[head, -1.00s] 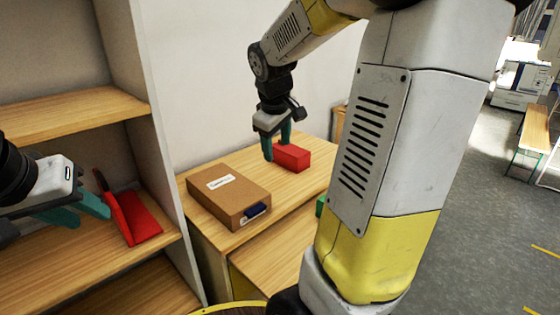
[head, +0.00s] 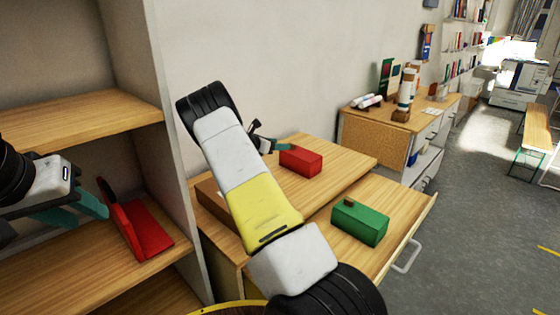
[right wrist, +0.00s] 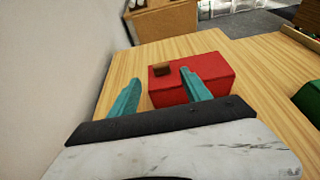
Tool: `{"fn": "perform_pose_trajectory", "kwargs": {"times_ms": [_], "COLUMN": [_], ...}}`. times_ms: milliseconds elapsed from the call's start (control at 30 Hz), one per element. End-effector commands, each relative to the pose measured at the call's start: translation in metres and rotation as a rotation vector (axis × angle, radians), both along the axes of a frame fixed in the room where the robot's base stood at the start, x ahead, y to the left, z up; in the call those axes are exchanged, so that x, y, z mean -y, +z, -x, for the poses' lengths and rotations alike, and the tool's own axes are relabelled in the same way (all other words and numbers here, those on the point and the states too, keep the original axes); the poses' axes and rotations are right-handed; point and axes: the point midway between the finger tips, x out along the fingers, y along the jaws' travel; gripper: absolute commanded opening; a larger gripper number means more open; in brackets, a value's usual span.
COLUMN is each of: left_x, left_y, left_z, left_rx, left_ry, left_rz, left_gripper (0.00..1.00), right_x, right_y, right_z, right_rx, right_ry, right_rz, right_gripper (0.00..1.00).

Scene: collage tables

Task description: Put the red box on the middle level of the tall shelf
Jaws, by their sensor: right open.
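The red box (head: 301,161) lies on the wooden cabinet top; in the right wrist view it (right wrist: 218,72) shows a small brown knob. My right gripper (right wrist: 160,90) is open at the box's near side: its right finger overlaps the box in the picture, its left finger is left of it. Contact cannot be told. In the head view my right arm partly hides this gripper (head: 272,147). The tall shelf (head: 150,60) stands at the left, with a red L-shaped piece (head: 148,232) on a board. My left gripper (head: 85,208) is beside that piece; its opening is unclear.
A green box (head: 360,221) sits on a lower wooden surface at the right. A brown carton (head: 212,200) is mostly hidden behind my right arm. A farther cabinet (head: 375,140) holds bottles and rolls.

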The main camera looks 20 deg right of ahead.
Motion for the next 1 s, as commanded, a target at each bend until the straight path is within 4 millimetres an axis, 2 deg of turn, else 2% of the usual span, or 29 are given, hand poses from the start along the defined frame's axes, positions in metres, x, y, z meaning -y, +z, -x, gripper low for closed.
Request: {"fn": "perform_pose_trajectory", "kwargs": {"times_ms": [500, 800, 867, 1000], "left_x": [0.0, 0.0, 0.0, 0.0], "left_y": [0.0, 0.0, 0.0, 0.0], "left_z": [0.0, 0.0, 0.0, 0.0], "left_rx": [0.0, 0.0, 0.0, 0.0], "left_ry": [0.0, 0.0, 0.0, 0.0], "left_rz": [0.0, 0.0, 0.0, 0.0], "left_gripper": [0.36, 0.36, 0.36, 0.36], "right_x": [0.059, 0.064, 0.063, 0.063], "right_y": [-0.023, -0.025, -0.025, -0.025], "right_z": [-0.023, -0.026, -0.025, -0.025], "right_rx": [0.001, 0.002, 0.002, 0.002], "right_ry": [-0.003, -0.002, -0.003, -0.003], "right_rz": [-0.001, -0.002, -0.002, -0.002], "right_gripper": [0.56, 0.56, 0.47, 0.19]}}
